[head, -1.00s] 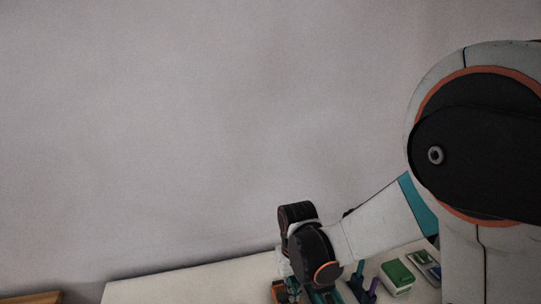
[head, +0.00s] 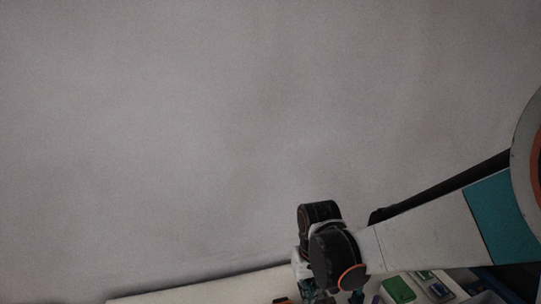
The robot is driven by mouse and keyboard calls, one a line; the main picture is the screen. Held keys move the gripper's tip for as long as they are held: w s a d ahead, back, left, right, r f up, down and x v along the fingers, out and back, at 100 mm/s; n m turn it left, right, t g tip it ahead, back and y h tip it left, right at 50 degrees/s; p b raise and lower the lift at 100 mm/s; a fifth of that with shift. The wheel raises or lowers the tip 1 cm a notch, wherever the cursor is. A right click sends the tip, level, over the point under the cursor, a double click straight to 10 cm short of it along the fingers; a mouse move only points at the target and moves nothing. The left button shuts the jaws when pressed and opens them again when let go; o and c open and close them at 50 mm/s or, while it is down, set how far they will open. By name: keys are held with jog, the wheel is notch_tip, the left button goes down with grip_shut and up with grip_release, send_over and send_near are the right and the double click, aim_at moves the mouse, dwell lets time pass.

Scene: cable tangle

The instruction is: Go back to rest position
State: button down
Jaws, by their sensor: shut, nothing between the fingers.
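The wrist of my arm (head: 333,258) shows low in the head view, right of centre, over the white table (head: 200,291). My forearm reaches it from the right edge. My gripper's fingers are not visible; the bottom edge of the picture cuts off what hangs below the wrist. No held object shows.
A green box (head: 398,290) lies on the table right of the wrist, with a small grey-and-blue item (head: 440,289) beside it. A small orange-brown item (head: 283,300) shows at the bottom edge. The table's left part looks bare. A plain grey wall (head: 200,130) stands behind.

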jog(key=s+d+r+m+t+b, duration=0.2)
jog(key=s+d+r+t, duration=0.4)
jog(key=s+d+r, duration=0.5)
jog(key=shift+s+r, duration=0.85)
jog(key=shift+s, duration=0.1)
jog(key=shift+w+d, duration=0.1)
jog(key=shift+w, duration=0.05)
